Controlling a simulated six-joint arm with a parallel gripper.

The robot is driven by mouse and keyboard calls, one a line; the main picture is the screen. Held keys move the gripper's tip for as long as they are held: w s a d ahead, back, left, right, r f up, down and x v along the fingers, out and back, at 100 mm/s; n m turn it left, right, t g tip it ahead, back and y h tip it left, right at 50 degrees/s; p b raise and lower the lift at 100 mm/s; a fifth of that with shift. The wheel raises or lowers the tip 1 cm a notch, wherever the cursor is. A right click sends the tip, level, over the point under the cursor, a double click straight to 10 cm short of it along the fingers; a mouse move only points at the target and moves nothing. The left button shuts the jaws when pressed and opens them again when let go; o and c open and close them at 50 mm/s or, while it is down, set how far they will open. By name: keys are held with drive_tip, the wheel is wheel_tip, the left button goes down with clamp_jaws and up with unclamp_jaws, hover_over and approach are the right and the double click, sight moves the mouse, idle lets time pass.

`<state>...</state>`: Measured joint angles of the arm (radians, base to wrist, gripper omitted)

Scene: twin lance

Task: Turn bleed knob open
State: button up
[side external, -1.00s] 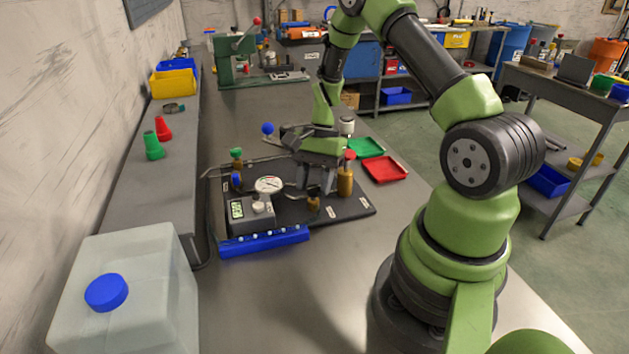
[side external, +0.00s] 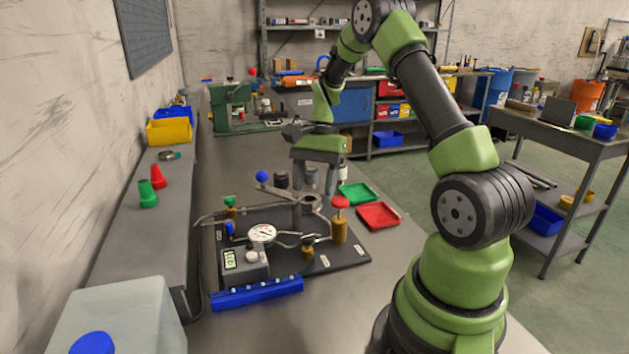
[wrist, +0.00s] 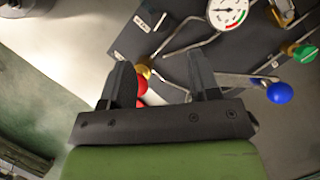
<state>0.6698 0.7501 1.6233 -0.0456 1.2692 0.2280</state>
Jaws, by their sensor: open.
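A dark board (side external: 345,254) carries several valves, pipes and a gauge; which knob is the bleed knob cannot be read. A red knob (side external: 340,202) tops a brass post at the board's right. A green knob (side external: 229,201) and a small blue knob (side external: 229,228) are at the left. A blue ball (side external: 262,176) ends a lever. A brass fitting (side external: 308,246) is at the front. My gripper (side external: 314,188) is open and empty above the board's back. In the wrist view, a red part (wrist: 141,87) is partly hidden behind the left finger of my gripper (wrist: 160,62).
The dial gauge (side external: 262,234) and grey meter box (side external: 245,262) stand at the board's front left. A blue strip (side external: 256,291) lies before it. Green (side external: 357,194) and red (side external: 379,216) trays lie right. A jug (side external: 125,310) is in the near left corner. The front bench is clear.

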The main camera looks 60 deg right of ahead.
sight(307, 236)
drive_tip(key=shift+d+r, duration=0.1)
drive_tip(key=shift+r, duration=0.1)
drive_tip(key=a+f+n, duration=0.1)
drive_tip(key=f, duration=0.2)
drive_tip(key=a+f+n+g, duration=0.1)
drive_tip(key=f+n, duration=0.1)
drive_tip(key=f, duration=0.1)
drive_tip(key=a+f+n, duration=0.1)
drive_tip(key=a+f, duration=0.1)
drive_tip(key=f, duration=0.1)
drive_tip(key=shift+s+f+g+h, duration=0.15)
drive_tip(key=shift+g+h, duration=0.15)
drive_tip(key=shift+h, duration=0.1)
drive_tip(key=c, duration=0.9)
